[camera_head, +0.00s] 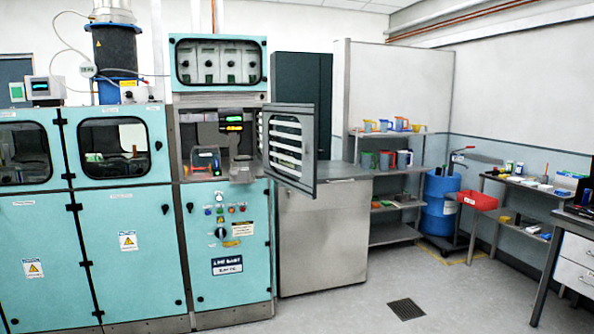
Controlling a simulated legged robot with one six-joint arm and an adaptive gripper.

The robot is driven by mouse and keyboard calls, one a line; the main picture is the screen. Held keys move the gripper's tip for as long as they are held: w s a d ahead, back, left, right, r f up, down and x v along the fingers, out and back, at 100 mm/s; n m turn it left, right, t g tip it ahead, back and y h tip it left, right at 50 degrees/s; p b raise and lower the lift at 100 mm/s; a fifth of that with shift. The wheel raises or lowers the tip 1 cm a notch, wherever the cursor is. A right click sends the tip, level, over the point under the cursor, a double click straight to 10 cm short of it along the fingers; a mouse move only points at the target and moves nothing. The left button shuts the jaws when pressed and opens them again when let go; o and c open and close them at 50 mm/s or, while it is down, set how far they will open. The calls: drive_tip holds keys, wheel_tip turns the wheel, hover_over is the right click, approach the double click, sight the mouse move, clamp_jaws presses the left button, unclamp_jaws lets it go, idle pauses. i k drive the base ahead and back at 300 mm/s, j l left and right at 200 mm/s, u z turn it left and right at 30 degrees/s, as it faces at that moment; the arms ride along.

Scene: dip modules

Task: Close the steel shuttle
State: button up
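No part is labelled as a steel shuttle that I can read. The likeliest match is a grey metal-framed door (307,150) with several pale horizontal slats, standing swung open to the right. It is beside the open compartment (185,140) of the tall teal cabinet (231,267). Inside the compartment are a small box (206,160) with a dark clear front, lit green and yellow displays (233,123) and a grey metal block (242,170) near the door. My gripper is not in view.
Teal cabinets (124,255) with shut windowed doors stand at left. A steel counter (325,240) is right of the open door. Shelves with jugs (398,203), a blue drum (440,205) and benches stand further right. The grey floor around a drain grate (406,309) is clear.

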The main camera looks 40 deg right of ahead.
sight(243, 173)
drive_tip(key=z, duration=0.85)
drive_tip(key=i+l, duration=0.15)
drive_tip(key=l, duration=0.15)
drive_tip(key=i+l, duration=0.1)
drive_tip(key=l, duration=0.15)
drive_tip(key=i+l, duration=0.15)
drive_tip(key=l, duration=0.15)
drive_tip(key=i+l, duration=0.15)
drive_tip(key=i, duration=0.25)
drive_tip(key=i+l, duration=0.15)
drive_tip(key=i, duration=0.2)
drive_tip(key=i+l, duration=0.2)
drive_tip(key=i, duration=0.2)
drive_tip(key=i+j, duration=1.15)
drive_tip(key=i, duration=0.15)
drive_tip(key=j+u, duration=0.05)
